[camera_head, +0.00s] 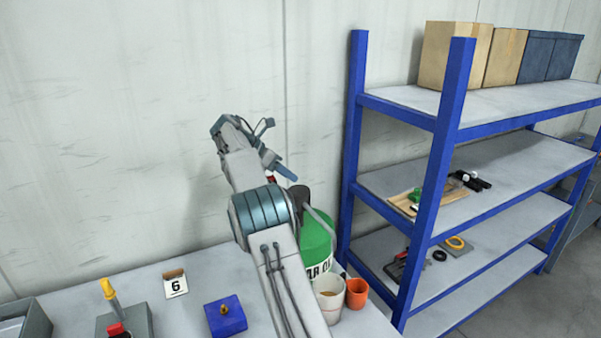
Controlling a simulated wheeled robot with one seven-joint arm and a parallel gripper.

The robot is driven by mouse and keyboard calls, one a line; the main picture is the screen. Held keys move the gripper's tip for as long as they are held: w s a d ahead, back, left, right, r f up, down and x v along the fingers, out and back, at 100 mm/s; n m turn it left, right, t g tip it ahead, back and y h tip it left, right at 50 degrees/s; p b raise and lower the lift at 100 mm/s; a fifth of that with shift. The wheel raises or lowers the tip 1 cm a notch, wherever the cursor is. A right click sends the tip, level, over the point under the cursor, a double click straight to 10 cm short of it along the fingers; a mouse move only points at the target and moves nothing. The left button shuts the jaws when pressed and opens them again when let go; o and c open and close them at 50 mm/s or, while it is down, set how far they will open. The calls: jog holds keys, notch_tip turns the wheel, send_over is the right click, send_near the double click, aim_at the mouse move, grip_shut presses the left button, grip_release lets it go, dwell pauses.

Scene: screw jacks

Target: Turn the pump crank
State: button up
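A green oil container (317,243) with partly hidden lettering stands on the bench, behind my arm. A dark pump top (299,192) and a grey hose show at its upper part. A small blue piece (287,172) and a red bit (270,177) show above the container, close to my gripper (272,160). I cannot tell whether the blue piece is the crank's handle, or whether my gripper touches it. My wrist hides the fingertips, so their opening does not show. My arm covers the container's left side.
A white cup (328,297) and an orange cup (356,293) stand close in front of the container. A blue block (226,315), a card marked 6 (175,284) and a yellow-handled tool (110,294) are on the bench at left. A blue-framed shelf (446,150) stands close at right.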

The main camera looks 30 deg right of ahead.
jog(key=s+d+r, duration=0.1)
jog(key=s+d+r+b, duration=0.1)
jog(key=s+r, duration=0.1)
jog(key=shift+s+d, duration=0.15)
jog(key=shift+d, duration=0.05)
jog(key=shift+s+d, duration=0.15)
jog(key=shift+d, duration=0.15)
jog(key=shift+a+r, duration=0.15)
jog(key=shift+a, duration=0.05)
